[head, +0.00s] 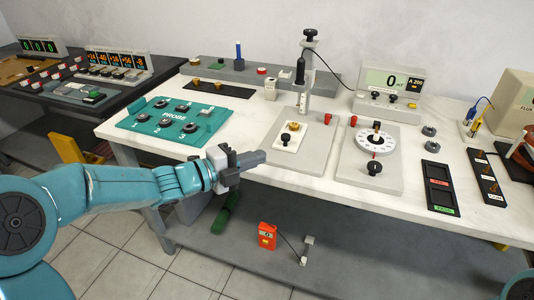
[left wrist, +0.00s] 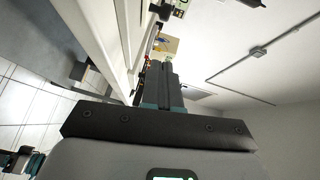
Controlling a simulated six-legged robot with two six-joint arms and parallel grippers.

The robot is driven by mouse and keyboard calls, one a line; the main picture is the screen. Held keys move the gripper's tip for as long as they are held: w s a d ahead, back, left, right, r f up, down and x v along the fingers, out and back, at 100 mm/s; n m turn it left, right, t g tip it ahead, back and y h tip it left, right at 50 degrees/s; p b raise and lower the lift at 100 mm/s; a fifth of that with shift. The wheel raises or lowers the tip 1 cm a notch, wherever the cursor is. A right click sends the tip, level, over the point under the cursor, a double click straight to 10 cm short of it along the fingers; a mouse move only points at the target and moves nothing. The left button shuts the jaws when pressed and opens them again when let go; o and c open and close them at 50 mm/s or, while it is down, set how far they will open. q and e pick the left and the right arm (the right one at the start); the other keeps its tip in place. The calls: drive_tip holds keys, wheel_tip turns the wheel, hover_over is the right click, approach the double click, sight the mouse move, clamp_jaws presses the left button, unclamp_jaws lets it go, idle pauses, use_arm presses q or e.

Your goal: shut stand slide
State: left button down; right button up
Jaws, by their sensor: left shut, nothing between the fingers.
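The stand has a grey base plate (head: 314,158) on the white bench and an upright column (head: 305,103) with a dark probe (head: 300,70) and a black knob on top. A pale slide (head: 296,134) with a brass piece (head: 294,126) and a black knob (head: 285,138) lies on the base plate, in front of the column. My left gripper (head: 261,157) is shut and empty, left of and nearer than the slide, by the bench's front edge, apart from the slide. Its shut fingers also show in the left wrist view (left wrist: 164,75). My right gripper is out of view.
A teal probe board (head: 172,118) lies left of the stand. A dial plate (head: 370,165) and a gauss meter (head: 388,82) stand to its right, with a red peg (head: 327,119) between. A lower shelf holds an orange meter (head: 267,235).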

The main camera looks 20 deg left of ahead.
sight(286, 139)
use_arm(q)
drive_tip(key=s+a+f+g+y, duration=0.3)
drive_tip(key=a+f+y, duration=0.3)
drive_tip(key=a+y, duration=0.25)
drive_tip(key=s+a+f+g+y, duration=0.2)
drive_tip(key=a+f+g+y, duration=0.1)
drive_tip(key=a+f+y, duration=0.5)
drive_tip(key=w+d+r+m+t+y+b, duration=0.2)
drive_tip(key=d+r+y, duration=0.3)
drive_tip(key=d+r, duration=0.4)
drive_tip(key=d+r+m+t+h+b, duration=0.1)
drive_tip(key=d+r+m+t+h, duration=0.15)
drive_tip(key=d, duration=0.75)
drive_tip(key=d+r+m+t+h, duration=0.2)
drive_tip(key=d+r+t, duration=0.1)
drive_tip(key=d, duration=0.6)
drive_tip(key=x, duration=0.4)
drive_tip(key=b+x, duration=0.1)
drive_tip(key=x, duration=0.3)
drive_tip(key=b+x, duration=0.1)
drive_tip(key=x, duration=0.4)
drive_tip(key=shift+a+r, duration=0.1)
drive_tip(key=shift+r, duration=0.15)
